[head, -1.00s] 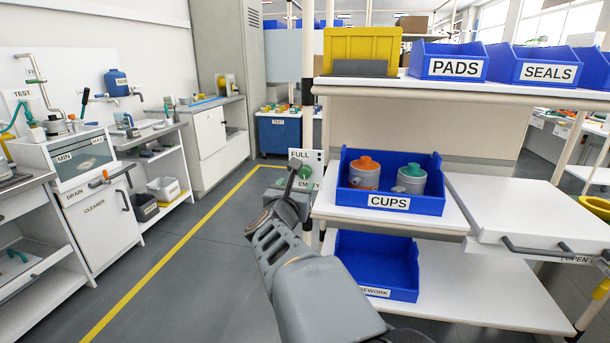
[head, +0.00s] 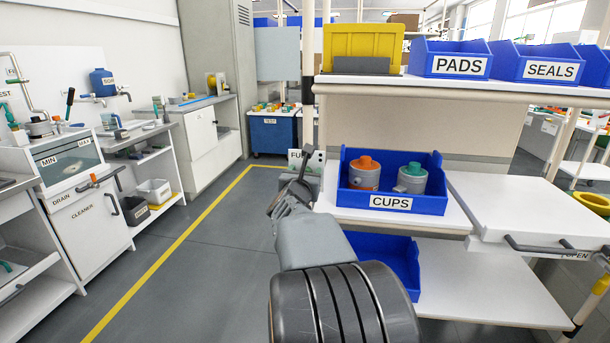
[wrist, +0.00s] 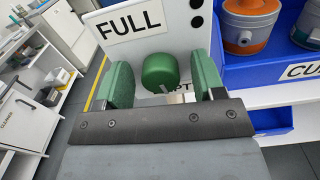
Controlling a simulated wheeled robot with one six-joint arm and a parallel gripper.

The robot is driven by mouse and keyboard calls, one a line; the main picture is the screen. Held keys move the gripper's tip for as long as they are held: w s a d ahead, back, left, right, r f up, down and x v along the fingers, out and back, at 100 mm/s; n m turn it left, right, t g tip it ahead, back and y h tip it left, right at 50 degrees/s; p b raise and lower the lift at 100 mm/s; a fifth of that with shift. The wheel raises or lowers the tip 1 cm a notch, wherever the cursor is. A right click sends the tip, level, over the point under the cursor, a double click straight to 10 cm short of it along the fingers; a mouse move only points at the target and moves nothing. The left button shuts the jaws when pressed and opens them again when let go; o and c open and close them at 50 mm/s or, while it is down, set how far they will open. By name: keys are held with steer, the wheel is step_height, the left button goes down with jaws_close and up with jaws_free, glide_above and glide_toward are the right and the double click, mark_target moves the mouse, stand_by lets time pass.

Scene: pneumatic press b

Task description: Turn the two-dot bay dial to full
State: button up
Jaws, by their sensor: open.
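The dial is a green knob (wrist: 160,72) on a white panel (wrist: 175,28) marked FULL above and a partly hidden EMPTY below. Two black dots show at the panel's upper right in the wrist view. My gripper (wrist: 164,78) is open, with one green finger pad on each side of the knob and a visible gap to both. It does not grip the knob. In the head view my gripper (head: 287,184) is in front of the panel (head: 313,162) and hides the knob and most of the lettering.
A blue CUPS bin (head: 392,203) with an orange-topped and a grey-green cup stands on the shelf just right of the panel. A lower blue bin (head: 402,265) is partly behind my arm. The floor aisle (head: 205,265) to the left is clear.

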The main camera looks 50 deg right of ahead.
steer(key=shift+c, duration=0.4)
steer(key=c, duration=0.8)
steer(key=shift+c, duration=0.2)
